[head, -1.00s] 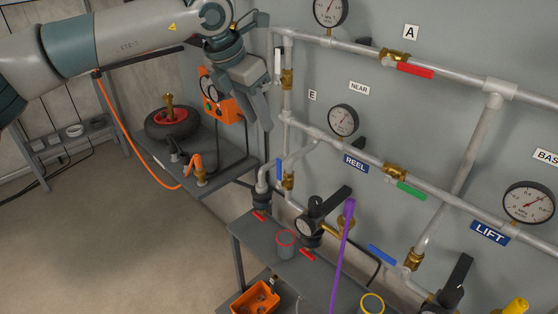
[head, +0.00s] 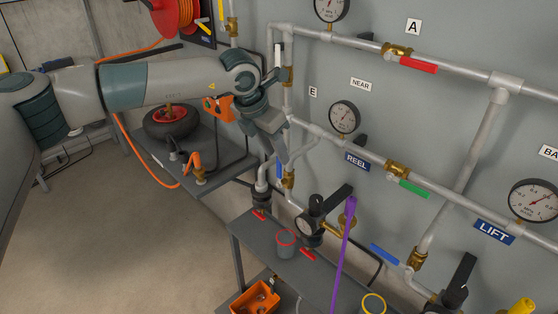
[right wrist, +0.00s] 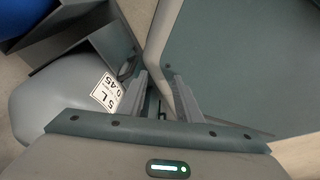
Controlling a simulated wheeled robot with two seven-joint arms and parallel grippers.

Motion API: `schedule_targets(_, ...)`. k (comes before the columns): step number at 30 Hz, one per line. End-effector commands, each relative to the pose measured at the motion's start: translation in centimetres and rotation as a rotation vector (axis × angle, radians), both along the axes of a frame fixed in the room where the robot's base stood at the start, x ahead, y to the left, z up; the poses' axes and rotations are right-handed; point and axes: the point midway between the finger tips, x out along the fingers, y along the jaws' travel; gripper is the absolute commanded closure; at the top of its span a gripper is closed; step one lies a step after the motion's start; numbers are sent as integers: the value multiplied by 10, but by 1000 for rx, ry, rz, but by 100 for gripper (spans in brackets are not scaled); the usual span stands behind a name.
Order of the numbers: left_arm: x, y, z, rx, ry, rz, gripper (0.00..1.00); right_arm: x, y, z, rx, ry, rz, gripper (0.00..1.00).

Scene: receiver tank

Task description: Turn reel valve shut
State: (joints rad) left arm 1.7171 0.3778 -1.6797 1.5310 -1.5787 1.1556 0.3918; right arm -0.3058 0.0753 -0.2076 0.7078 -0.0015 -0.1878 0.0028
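The blue REEL label (head: 356,161) is on the wall panel below a gauge (head: 344,117). Left of it, a brass valve (head: 289,179) sits on a vertical pipe, with an upright blue handle (head: 280,171). Right of the label, a brass valve with a green handle (head: 413,188) lies along the sloping pipe. My left gripper (head: 279,153) points down just above the blue handle, in front of the pipe; contact and finger gap are unclear. My right gripper (right wrist: 158,82) shows in the right wrist view with its fingers apart and nothing between them.
A shelf with red-ringed cup (head: 286,240) and black-handled fitting (head: 312,224) stands below. A purple bar (head: 343,255) rises beside it. A red-handled valve (head: 417,65) and white handle (head: 278,58) are higher up. A grey tank (right wrist: 50,105) is near my right gripper.

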Motion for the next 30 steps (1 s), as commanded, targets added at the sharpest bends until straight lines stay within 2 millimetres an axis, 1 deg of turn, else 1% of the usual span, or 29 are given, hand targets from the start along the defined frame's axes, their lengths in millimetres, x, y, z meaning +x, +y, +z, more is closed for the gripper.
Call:
schedule_targets(1, 2, -2, -9, 2, 2, 0, 68, 2, 1, 0, 2, -7, 0, 69)
schedule_targets(3, 5, -5, -17, 1, 1, 0, 68, 6, 2, 0, 4, -15, 0, 69)
schedule_targets(9, 10, -9, -33, 1, 0, 0, 68, 10, 3, 0, 7, -26, 0, 69)
schedule_targets(21, 11, -11, -37, 1, -1, -1, 68, 8, 4, 1, 8, -25, 1, 69)
schedule_targets(23, 11, -11, -37, 1, -1, -1, 82, 8, 4, 1, 7, -24, 1, 69)
schedule_targets(24, 11, -11, -37, 1, -1, -1, 92, 8, 4, 1, 7, -24, 1, 69)
schedule_targets(25, 11, -11, -37, 1, -1, -1, 99, 8, 4, 1, 7, -24, 1, 69)
schedule_targets(30, 11, -11, -37, 1, -1, -1, 100, 8, 4, 0, 8, -24, 0, 69)
